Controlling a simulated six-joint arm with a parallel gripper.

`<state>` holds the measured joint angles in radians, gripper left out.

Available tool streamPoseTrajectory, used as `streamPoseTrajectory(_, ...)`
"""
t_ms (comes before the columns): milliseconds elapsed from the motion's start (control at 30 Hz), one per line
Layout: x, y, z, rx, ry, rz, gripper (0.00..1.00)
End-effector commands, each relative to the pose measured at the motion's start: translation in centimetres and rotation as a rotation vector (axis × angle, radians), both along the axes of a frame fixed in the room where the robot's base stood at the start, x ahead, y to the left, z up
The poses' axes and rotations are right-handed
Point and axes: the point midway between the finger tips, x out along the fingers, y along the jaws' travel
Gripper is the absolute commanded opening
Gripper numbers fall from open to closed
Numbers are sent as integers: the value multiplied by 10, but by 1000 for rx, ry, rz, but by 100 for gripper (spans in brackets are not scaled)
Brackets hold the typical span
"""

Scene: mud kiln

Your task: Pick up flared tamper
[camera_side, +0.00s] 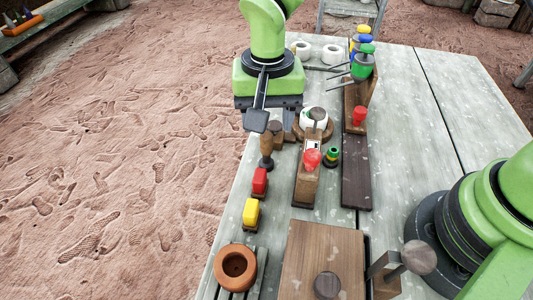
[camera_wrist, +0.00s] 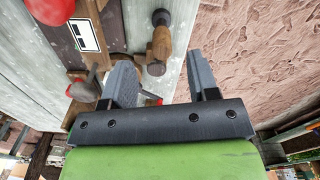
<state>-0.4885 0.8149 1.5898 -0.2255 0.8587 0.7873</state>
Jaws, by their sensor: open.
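My gripper (camera_side: 272,119) is open and empty, just behind and above the tamper in the side view. In the wrist view my gripper's fingers (camera_wrist: 159,60) are spread on both sides of the tamper's near end. I see no contact, and the exact gap in depth is unclear.
A wooden block plane with a red knob (camera_side: 312,160) lies close to the tamper's right. A red block (camera_side: 260,182), a yellow block (camera_side: 251,213) and a clay pot (camera_side: 235,267) line the left edge. A white tape roll (camera_side: 332,55) lies behind. Sandy ground lies left.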

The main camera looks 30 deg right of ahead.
Motion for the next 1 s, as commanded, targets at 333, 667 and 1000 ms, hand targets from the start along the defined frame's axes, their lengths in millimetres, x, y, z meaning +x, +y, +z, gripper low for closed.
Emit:
streamPoseTrajectory(333,5,-2,-46,0,2,1,54)
streamPoseTrajectory(667,5,-1,-49,2,0,0,41)
streamPoseTrajectory(1000,5,-1,-48,3,-1,1,0)
